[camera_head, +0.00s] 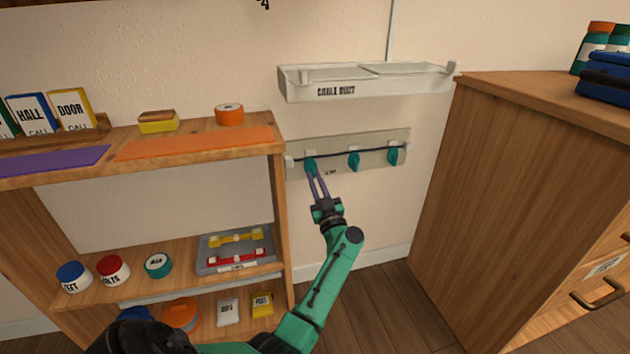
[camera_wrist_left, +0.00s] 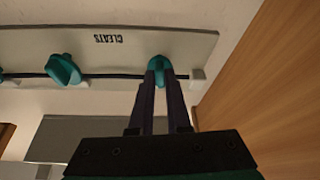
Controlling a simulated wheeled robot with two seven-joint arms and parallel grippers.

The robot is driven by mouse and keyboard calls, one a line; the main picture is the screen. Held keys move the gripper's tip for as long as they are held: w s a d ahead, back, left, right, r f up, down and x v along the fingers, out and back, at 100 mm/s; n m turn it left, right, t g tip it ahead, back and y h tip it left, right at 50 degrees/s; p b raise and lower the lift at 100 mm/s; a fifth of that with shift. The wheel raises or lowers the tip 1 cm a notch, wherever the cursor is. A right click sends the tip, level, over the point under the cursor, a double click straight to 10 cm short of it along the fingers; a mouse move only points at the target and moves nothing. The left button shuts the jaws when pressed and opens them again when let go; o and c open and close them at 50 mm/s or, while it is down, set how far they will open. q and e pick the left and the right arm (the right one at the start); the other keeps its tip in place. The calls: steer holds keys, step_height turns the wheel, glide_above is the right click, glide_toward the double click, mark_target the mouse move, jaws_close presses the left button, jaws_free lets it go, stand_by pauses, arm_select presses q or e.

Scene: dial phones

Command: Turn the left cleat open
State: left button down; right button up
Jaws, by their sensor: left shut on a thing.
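A grey cleat board (camera_head: 333,164) is on the wall under the cable duct, with three teal cleats in a row along a dark cable (camera_head: 332,155). My left gripper (camera_head: 312,170) is shut on the left cleat (camera_head: 310,161), reaching it from below. In the left wrist view the picture is upside down: the fingers (camera_wrist_left: 160,76) are on the left cleat (camera_wrist_left: 158,62), partly hiding it. The middle cleat (camera_head: 353,160) and right cleat (camera_head: 393,154) are untouched. The middle cleat (camera_wrist_left: 63,70) looks tilted in the wrist view. My right gripper is not in view.
The cable duct tray (camera_head: 340,91) juts from the wall above the board. A wooden shelf (camera_head: 278,200) stands close on the left, with jars and a grey tray (camera_head: 205,266). A wooden cabinet (camera_head: 480,190) stands on the right. The wall below the board is clear.

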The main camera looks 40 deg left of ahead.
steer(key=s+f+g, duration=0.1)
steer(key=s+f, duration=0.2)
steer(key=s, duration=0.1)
arm_select(q)
steer(key=shift+w+d+r+n+g+h+p, duration=0.15)
steer(key=shift+n+g+h+p, duration=0.8)
steer(key=shift+n, duration=3.1)
steer(key=shift+r+n+g+h+p, duration=0.3)
steer(key=shift+n+g+p, duration=1.25)
steer(key=shift+n, duration=2.45)
steer(key=shift+w+d+r+n+g+h+p, duration=0.15)
steer(key=shift+n+g+h+p, duration=0.75)
steer(key=shift+n, duration=3.15)
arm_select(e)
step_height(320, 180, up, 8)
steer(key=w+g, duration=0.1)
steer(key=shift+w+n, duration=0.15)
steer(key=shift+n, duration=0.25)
arm_select(q)
steer(key=shift+g+y, duration=0.25)
steer(key=shift+g, duration=0.05)
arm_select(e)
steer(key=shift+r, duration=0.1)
arm_select(q)
steer(key=c, duration=0.9)
jaws_free()
steer(key=shift+a, duration=0.1)
